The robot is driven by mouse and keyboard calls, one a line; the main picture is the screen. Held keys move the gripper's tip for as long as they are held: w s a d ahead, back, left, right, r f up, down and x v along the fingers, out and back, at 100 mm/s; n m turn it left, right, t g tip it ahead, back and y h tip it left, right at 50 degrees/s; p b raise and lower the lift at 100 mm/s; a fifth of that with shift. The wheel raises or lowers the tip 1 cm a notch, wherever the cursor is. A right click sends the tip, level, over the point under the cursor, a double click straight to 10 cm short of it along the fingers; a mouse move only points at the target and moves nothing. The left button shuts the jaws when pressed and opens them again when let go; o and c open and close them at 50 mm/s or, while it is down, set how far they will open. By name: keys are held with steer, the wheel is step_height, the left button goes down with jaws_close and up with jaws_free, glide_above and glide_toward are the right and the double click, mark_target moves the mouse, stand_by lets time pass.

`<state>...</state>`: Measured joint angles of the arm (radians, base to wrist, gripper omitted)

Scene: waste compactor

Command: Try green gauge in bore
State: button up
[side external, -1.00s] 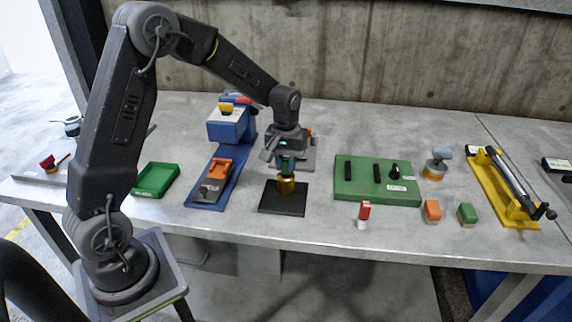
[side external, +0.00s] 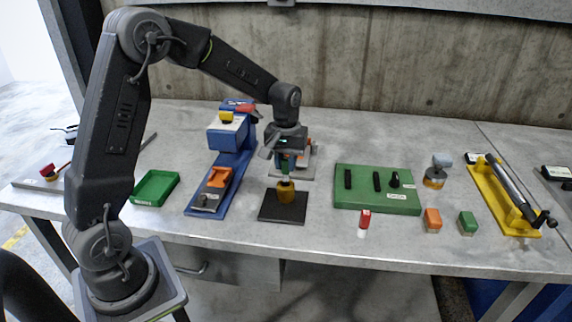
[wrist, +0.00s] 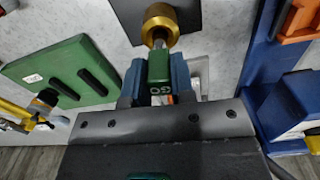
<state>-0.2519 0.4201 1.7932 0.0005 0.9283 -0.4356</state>
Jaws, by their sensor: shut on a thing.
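My gripper (wrist: 158,83) is shut on the green gauge (wrist: 160,66), a green block marked "GO" with a short metal pin at its far end. The pin points at the brass bushing (wrist: 160,22), which stands on a black square plate (side external: 268,211). In the side view my gripper (side external: 286,160) is right above the brass bushing (side external: 286,192). The pin tip meets or overlaps the bushing's top in the wrist view. I cannot tell whether it is inside the bore, as the bore itself is hidden.
A green board (side external: 362,198) with black pieces lies to the right. A red-and-white piece (side external: 364,222), an orange block (side external: 432,219) and a green block (side external: 467,222) stand near the front edge. A blue fixture (side external: 228,132) and green tray (side external: 155,187) are to the left.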

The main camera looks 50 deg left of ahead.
steer(key=shift+r, duration=0.3)
steer(key=shift+r, duration=1.05)
steer(key=shift+r, duration=0.35)
steer(key=shift+r, duration=0.35)
steer(key=shift+r, duration=0.1)
